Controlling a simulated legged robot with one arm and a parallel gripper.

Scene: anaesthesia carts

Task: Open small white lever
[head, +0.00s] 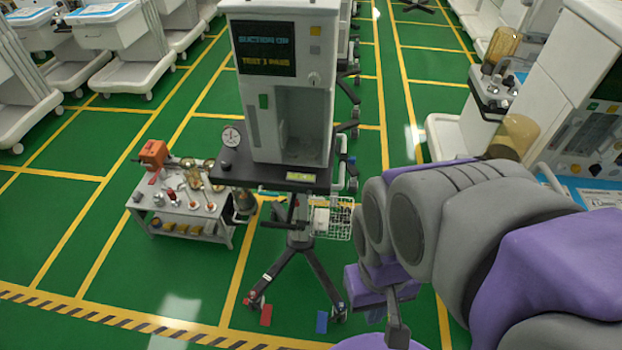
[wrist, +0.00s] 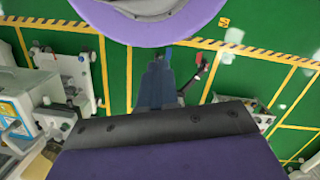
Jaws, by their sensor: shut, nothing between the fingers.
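The anaesthesia cart (head: 285,80) stands upright in the middle of the head view, with a dark screen, a dark shelf and a tripod base. White handle-like parts (head: 340,178) show at its right side, and a small white piece (head: 267,277) sits low on its left leg. I cannot tell which part is the small white lever. My gripper (head: 397,335) hangs right of the tripod's right foot, apart from the cart, shut and empty. The wrist view shows mostly my own purple and dark parts, with floor beyond; no lever can be made out there.
A low grey table (head: 190,215) with an orange box, bowls and utensils stands left of the cart. A wire basket (head: 333,222) hangs at the cart's right. Red (head: 266,315) and blue (head: 322,321) pieces lie at the tripod's feet. Another machine (head: 590,120) stands at right.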

